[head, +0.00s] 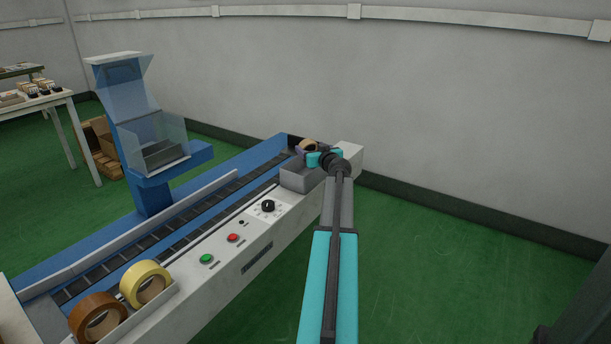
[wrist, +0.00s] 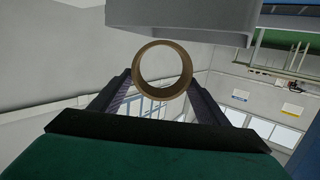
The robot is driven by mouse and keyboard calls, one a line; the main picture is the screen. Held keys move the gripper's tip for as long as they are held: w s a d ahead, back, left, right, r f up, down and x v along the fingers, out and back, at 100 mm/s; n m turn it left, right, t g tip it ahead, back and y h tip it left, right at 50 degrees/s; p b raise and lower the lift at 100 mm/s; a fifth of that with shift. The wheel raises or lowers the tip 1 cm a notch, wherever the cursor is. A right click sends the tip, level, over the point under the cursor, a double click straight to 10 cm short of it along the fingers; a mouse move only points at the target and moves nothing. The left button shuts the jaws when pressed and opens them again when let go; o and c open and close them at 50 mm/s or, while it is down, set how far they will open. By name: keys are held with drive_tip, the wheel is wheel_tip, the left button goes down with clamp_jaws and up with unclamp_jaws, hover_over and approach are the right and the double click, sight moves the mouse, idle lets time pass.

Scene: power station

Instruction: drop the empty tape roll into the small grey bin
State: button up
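The empty tape roll (head: 309,144) is a bare brown cardboard ring. In the wrist view the roll (wrist: 137,78) sits between the fingertips, its hole facing the camera. My gripper (head: 306,151) is shut on it, with one dark finger at each side of the ring (wrist: 161,92). The small grey bin (head: 296,178) stands at the far end of the machine's white side ledge. In the head view the roll is held higher than the bin and appears just past its far side. A grey bin wall (wrist: 185,18) shows close to the roll in the wrist view. The bin's inside is hidden.
A yellow tape roll (head: 134,279) and a brown tape roll (head: 84,314) stand in a holder at the near end. A black knob (head: 268,206), red button (head: 232,238) and green button (head: 206,258) line the ledge. A blue machine tower (head: 130,130) stands beyond the conveyor.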

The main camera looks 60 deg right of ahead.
drive_tip(key=o, duration=0.3)
drive_tip(key=shift+o, duration=0.2)
drive_tip(key=shift+s+a, duration=0.1)
drive_tip(key=v, duration=1.3)
drive_tip(key=shift+s+a, duration=0.15)
drive_tip(key=shift+s, duration=0.05)
drive_tip(key=shift+r, duration=0.1)
idle(0.8)
